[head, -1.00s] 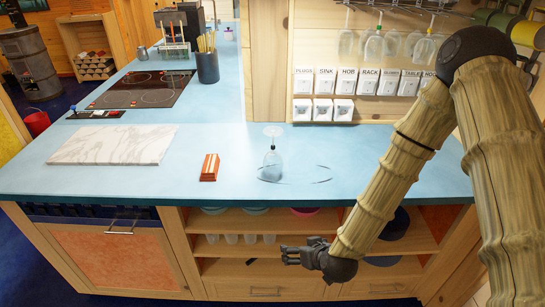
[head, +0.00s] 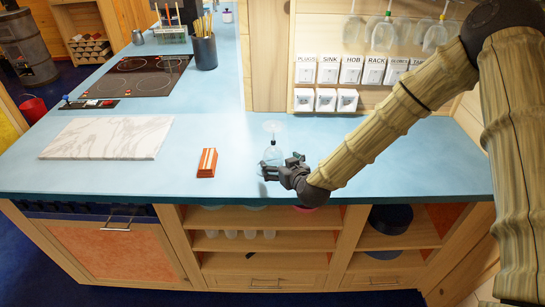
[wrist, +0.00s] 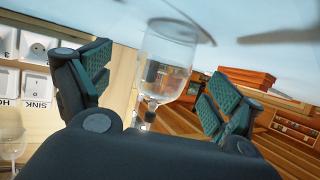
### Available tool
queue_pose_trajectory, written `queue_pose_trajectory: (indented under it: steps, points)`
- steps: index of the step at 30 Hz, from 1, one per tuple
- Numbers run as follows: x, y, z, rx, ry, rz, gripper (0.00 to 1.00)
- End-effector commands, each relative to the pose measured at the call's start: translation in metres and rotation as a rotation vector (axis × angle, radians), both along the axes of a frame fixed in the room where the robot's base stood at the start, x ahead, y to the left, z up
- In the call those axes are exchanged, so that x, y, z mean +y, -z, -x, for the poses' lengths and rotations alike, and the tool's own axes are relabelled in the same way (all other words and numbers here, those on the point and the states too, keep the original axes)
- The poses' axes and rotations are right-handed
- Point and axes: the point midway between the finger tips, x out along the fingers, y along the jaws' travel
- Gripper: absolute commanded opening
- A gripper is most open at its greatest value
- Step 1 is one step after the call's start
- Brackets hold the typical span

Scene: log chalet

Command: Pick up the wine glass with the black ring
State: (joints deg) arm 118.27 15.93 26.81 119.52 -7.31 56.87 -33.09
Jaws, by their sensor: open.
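The wine glass (head: 271,153) stands upside down on the blue counter, bowl down and foot up. A black ring (wrist: 150,117) sits on its stem. My gripper (head: 280,170) is open at the glass, at the counter's front part, and hides part of the bowl in the head view. In the wrist view the picture is turned, with the counter at the top. There the glass bowl (wrist: 170,55) shows between the two spread fingers of my gripper (wrist: 155,88).
An orange striped block (head: 207,163) lies left of the glass, and a marble board (head: 108,138) farther left. White labelled boxes (head: 328,70) stand on the back wall. Several glasses hang from a rack (head: 384,35) above. The counter between block and glass is clear.

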Motion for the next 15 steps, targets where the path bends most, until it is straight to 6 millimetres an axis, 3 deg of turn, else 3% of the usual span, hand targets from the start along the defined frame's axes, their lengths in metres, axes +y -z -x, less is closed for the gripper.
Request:
queue_pose_trajectory:
  steps: [15]
  points:
    - [0.019, 0.012, -0.033, 0.001, -0.002, 0.001, 0.92]
